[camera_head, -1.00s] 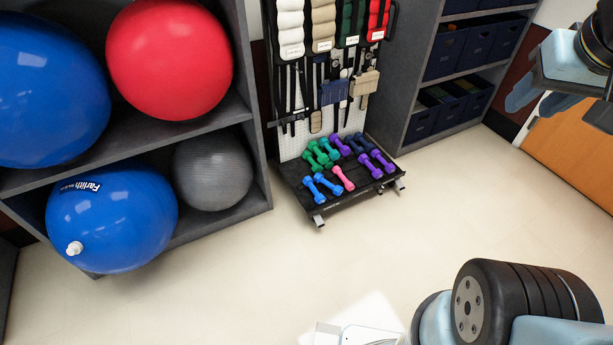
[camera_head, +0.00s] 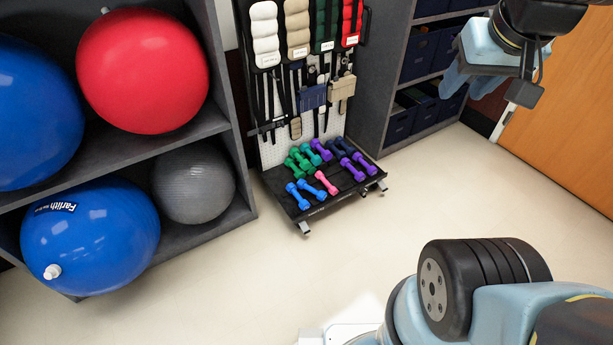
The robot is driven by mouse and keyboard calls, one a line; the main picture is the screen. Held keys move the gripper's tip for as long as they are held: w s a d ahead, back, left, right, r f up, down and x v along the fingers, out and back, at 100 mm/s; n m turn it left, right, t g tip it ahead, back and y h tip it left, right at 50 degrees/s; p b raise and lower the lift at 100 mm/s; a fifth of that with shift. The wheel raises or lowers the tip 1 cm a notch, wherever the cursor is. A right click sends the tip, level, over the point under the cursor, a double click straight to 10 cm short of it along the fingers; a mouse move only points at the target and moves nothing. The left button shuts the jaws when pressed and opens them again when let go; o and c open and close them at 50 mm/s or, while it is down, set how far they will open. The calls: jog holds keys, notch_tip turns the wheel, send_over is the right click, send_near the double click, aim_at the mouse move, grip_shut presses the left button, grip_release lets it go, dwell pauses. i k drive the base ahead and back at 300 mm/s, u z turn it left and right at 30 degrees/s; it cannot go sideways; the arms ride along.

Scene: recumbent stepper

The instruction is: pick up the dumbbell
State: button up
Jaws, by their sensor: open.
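Several dumbbells lie in rows on the black base tray (camera_head: 325,207) of a wheeled rack, ahead and left of centre. Which dumbbell is meant cannot be told. My gripper (camera_head: 462,85), light blue, is at the upper right, well apart from the dumbbells and open. No dumbbell shows in it; its fingertips are hard to make out.
A grey shelf (camera_head: 115,152) at left holds a red ball (camera_head: 143,70), blue balls (camera_head: 90,235) and a grey ball (camera_head: 193,184). Cuff weights and straps hang above the dumbbells. A shelf with dark bins (camera_head: 412,112) stands behind. The pale floor (camera_head: 270,265) before the rack is clear.

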aim_at(321, 194)
jog(key=i, duration=0.9)
jog(key=z, duration=0.05)
